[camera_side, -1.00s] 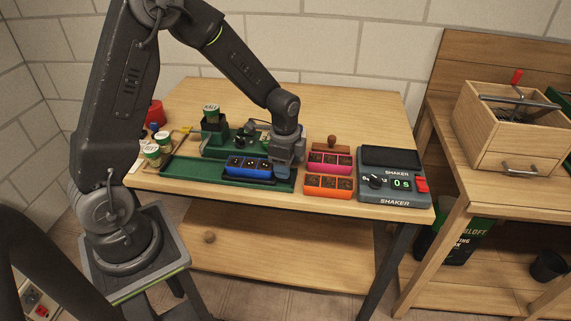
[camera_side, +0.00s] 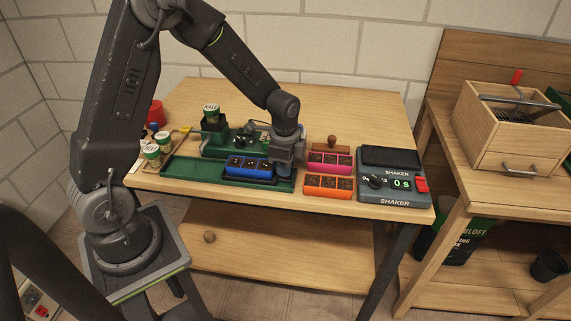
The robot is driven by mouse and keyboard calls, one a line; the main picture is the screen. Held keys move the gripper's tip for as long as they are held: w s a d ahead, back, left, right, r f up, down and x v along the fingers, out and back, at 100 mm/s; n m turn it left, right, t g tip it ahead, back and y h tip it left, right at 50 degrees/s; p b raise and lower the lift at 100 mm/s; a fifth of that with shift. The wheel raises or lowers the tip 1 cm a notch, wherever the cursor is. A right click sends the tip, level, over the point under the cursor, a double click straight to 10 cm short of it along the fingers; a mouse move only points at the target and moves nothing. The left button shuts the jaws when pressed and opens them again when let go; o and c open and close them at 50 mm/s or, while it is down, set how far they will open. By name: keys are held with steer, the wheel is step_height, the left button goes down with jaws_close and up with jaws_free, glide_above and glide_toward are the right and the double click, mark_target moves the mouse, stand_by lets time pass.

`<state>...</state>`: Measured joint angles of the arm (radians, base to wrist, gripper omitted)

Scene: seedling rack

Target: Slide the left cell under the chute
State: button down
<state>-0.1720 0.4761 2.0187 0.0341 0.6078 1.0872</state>
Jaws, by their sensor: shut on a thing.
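The blue tray (camera_side: 236,173) has three dark-filled cells in a row and sits in the green track (camera_side: 195,171), toward its right part. My gripper (camera_side: 283,167) is low at the tray's right end, shut on that end; its fingertips are partly hidden. The green seeder (camera_side: 215,148) stands just behind the track, with a KALE can (camera_side: 211,113) on its dark hopper at the left. The chute is too small to make out, so I cannot tell which cell is under it.
The shaker (camera_side: 395,190) reads 0 s at the table's right. Seed cans (camera_side: 152,155) stand left. The track's left part is empty.

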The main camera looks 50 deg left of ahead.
mark_target(251, 163)
steer(key=s+a, duration=0.6)
steer(key=shift+s+a, duration=0.15)
steer(key=shift+a, duration=0.05)
steer(key=c, duration=1)
jaws_free()
steer(key=r, duration=1.4)
steer(key=shift+s+d, duration=0.2)
steer(key=shift+s, duration=0.05)
